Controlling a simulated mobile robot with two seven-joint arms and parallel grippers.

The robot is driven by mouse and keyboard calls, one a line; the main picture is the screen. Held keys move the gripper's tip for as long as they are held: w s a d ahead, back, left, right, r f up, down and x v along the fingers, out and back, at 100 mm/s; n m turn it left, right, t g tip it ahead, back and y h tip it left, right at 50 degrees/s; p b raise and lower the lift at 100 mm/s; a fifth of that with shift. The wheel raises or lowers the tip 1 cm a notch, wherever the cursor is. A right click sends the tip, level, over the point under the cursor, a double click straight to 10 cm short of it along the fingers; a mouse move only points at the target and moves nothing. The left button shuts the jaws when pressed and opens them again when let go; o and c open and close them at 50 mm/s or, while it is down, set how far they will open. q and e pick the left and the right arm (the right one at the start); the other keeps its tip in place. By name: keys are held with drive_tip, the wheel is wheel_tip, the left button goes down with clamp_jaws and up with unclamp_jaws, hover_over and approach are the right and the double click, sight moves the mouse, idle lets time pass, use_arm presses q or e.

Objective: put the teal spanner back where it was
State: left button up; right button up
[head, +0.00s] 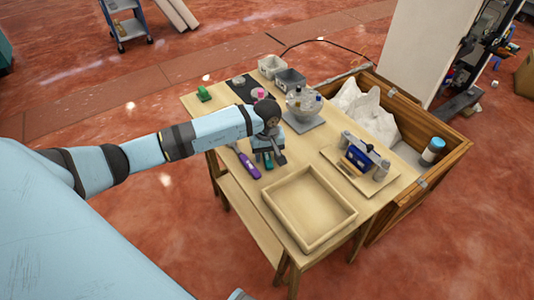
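My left gripper (271,160) is low over the table, behind the front-left tray, pointing down. A small teal piece (268,160) shows at its fingertips and may be the teal spanner. My gripper hides most of it, so I cannot tell whether it is held or lies on the table. I cannot tell whether the fingers are open or shut. My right gripper is out of view.
A purple-handled tool (246,162) lies just left of the gripper. An empty wooden tray (308,207) stands in front.

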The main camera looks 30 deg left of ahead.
use_arm(q)
drive_tip(key=shift+r, duration=0.15)
wheel_tip(320, 180, up, 12)
drive_tip(key=shift+p, duration=0.35)
idle(0.6)
